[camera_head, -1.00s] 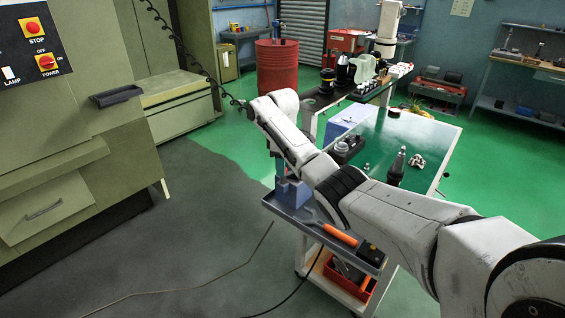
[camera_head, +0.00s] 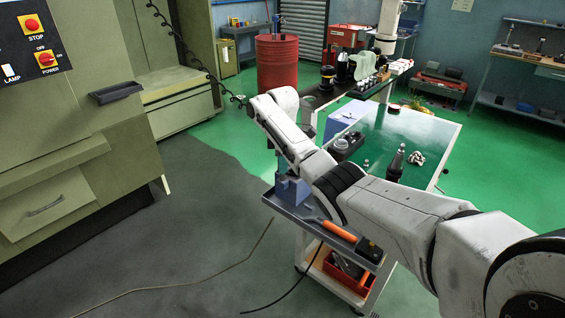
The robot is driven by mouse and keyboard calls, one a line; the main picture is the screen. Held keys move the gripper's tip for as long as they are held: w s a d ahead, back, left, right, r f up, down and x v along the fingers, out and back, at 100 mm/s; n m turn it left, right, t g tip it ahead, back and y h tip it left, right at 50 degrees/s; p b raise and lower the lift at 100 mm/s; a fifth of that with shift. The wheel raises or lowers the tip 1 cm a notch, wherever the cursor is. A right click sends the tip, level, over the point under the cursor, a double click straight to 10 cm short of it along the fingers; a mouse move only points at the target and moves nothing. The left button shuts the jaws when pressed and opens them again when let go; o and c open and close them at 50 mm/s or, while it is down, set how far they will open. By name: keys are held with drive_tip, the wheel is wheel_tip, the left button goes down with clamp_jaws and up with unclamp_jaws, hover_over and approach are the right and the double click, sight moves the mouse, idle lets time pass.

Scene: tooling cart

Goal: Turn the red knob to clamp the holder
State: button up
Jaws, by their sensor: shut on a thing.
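I cannot make out the red knob in this view; my arm covers part of the cart. A blue fixture (camera_head: 292,190) with an upright post stands at the left end of the cart's grey side tray (camera_head: 283,209), partly behind my forearm. I cannot tell whether it is the holder. My arm reaches from the lower right over the cart and bends at its far left end, above the fixture. My gripper is hidden behind the arm, so its jaws and what they touch do not show.
An orange-handled tool (camera_head: 336,230) lies in the side tray. The glossy green cart top (camera_head: 385,135) bears a dark pointed tool holder (camera_head: 396,163) and small parts. A red drum (camera_head: 278,65) stands behind.

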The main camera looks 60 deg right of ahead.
drive_tip(key=o, duration=1.1)
drive_tip(key=shift+c, duration=0.2)
wheel_tip(320, 180, up, 11)
drive_tip(key=p, duration=0.1)
drive_tip(key=shift+f, duration=0.1)
